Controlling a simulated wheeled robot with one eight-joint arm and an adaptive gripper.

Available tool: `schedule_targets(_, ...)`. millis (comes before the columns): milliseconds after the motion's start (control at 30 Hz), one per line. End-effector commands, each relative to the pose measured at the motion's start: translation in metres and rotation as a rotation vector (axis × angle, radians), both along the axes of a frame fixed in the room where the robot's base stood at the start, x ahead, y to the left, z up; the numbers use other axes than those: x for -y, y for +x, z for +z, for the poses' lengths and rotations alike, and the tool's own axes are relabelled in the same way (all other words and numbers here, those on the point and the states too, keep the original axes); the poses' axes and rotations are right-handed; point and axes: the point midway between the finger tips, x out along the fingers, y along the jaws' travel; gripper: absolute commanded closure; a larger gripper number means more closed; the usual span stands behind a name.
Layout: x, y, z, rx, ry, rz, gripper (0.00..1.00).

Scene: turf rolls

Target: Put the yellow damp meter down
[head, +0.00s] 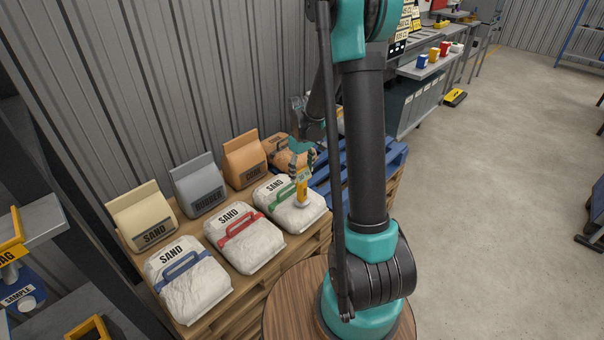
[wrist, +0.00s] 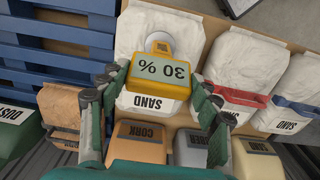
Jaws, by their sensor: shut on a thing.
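The yellow damp meter (wrist: 160,77) shows "30 %" on its display in the wrist view. My gripper (wrist: 160,90) is shut on it, with a finger on each side. In the head view my gripper (head: 301,160) points down and holds the yellow damp meter (head: 302,186) upright. The meter's round white foot is over the white sand sack with the green handle (head: 280,192). I cannot tell whether the foot touches the sack.
White sand sacks with a red handle (head: 240,237) and a blue handle (head: 183,278) lie on the pallet in front. Paper bags, such as the cork bag (head: 244,162), stand behind. A blue pallet (head: 393,153) is at right. The concrete floor (head: 490,200) is largely clear.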

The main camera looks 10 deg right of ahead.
Motion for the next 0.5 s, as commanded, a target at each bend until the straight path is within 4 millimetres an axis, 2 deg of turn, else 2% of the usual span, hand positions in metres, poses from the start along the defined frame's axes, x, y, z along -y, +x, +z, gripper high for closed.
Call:
schedule_targets(100,0.0000,0.0000,-0.0092,0.000,0.000,0.000,0.97)
schedule_targets(467,0.0000,-0.0002,-0.0119,0.000,0.000,0.000,0.97)
schedule_targets(500,0.0000,-0.0001,-0.0126,0.000,0.000,0.000,0.36)
